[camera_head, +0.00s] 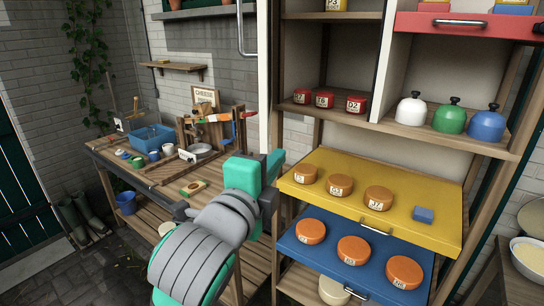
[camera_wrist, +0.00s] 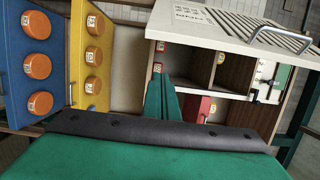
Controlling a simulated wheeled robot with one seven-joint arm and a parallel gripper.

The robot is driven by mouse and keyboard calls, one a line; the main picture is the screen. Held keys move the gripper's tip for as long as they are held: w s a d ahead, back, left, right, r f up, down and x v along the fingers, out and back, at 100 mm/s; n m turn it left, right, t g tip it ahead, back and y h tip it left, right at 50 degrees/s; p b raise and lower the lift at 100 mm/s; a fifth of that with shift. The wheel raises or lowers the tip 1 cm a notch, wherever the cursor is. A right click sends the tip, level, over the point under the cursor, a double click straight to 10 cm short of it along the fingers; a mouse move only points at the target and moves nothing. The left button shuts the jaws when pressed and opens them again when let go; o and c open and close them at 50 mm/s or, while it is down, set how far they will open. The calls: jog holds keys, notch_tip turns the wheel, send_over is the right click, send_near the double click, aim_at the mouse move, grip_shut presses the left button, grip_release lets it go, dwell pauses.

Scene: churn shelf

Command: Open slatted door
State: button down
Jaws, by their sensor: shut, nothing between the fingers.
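The white slatted door (camera_wrist: 225,22) stands swung out from the shelf front in the wrist view, with a metal bar handle (camera_wrist: 282,38) on it. In the head view I see the door (camera_head: 263,80) nearly edge-on, its handle (camera_head: 243,35) sticking out to the left. The compartments beside it are exposed. My gripper (camera_wrist: 160,85) is shut and empty, its green fingers together in front of the shelf and apart from the handle. In the head view its teal body (camera_head: 242,175) is below the door; the fingertips are not clear there.
A yellow drawer (camera_head: 450,232) and a blue drawer (camera_head: 390,290) stick out at the right, bearing orange round pieces. Red tins (camera_head: 325,99) and bell-shaped items (camera_head: 449,118) stand above. A cluttered workbench (camera_head: 95,150) is at the left.

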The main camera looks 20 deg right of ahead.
jog(key=w+d, duration=0.1)
jog(key=w, duration=0.7)
jog(key=shift+d, duration=0.25)
jog(key=shift+a, duration=0.1)
